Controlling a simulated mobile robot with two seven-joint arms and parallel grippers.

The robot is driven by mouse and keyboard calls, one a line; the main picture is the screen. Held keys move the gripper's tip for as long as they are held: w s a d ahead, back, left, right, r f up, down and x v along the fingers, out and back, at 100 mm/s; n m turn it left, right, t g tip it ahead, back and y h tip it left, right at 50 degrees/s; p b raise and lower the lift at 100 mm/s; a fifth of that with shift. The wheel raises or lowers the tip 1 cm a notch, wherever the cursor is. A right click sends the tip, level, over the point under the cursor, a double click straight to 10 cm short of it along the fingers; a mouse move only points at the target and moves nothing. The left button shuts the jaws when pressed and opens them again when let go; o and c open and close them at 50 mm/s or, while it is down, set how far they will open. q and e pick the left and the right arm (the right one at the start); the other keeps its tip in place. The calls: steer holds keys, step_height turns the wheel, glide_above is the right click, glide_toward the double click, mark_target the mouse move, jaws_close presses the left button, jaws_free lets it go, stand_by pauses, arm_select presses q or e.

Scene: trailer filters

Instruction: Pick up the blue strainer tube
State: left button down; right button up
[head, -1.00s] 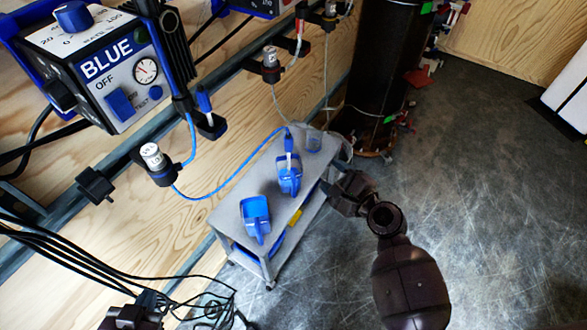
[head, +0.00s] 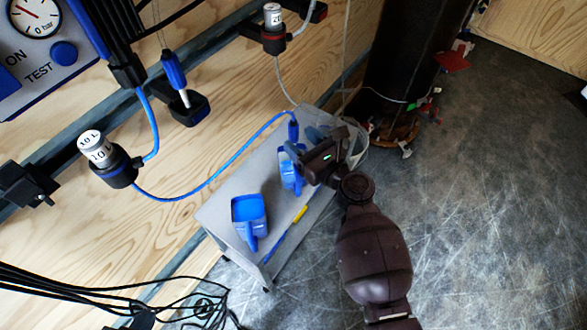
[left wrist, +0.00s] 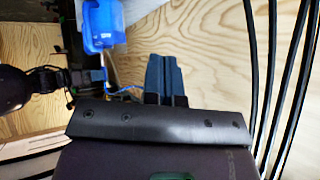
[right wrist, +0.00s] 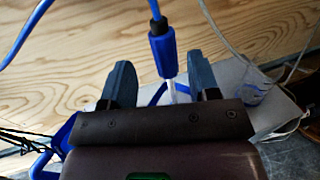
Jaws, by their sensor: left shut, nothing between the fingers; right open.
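The blue strainer tube (head: 293,131) has a blue grip, and a blue hose runs from it. It stands upright at a blue jug (head: 288,172) on the grey trolley. In the right wrist view the tube (right wrist: 162,45) with its pale lower stem shows between the spread fingers, apart from both. My right gripper (head: 306,142) is open beside the tube and hides part of the jug. Its fingers also show in the right wrist view (right wrist: 161,75). My left gripper (left wrist: 166,75) is shut and empty, away from the tube, facing the wooden wall.
A second blue jug (head: 249,217) stands on the trolley (head: 217,217) nearer to me. A similar blue-handled piece (head: 173,70) sits in a black wall holder. The blue hose (head: 215,180) loops from a 10 L flowmeter (head: 98,152). Black cables (head: 80,285) hang lower left. Floor at right is clear.

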mark_target(297, 136)
steer(key=shift+d+f+b+x, duration=0.1)
steer(key=shift+b+x, duration=0.25)
steer(key=shift+x, duration=0.8)
steer(key=shift+d+f+b+x, duration=0.1)
steer(key=shift+b+x, duration=0.2)
steer(key=shift+x, duration=0.85)
steer(key=shift+w+a+r, duration=0.15)
steer(key=shift+w+a, duration=0.1)
steer(key=shift+w, duration=0.25)
jaws_close()
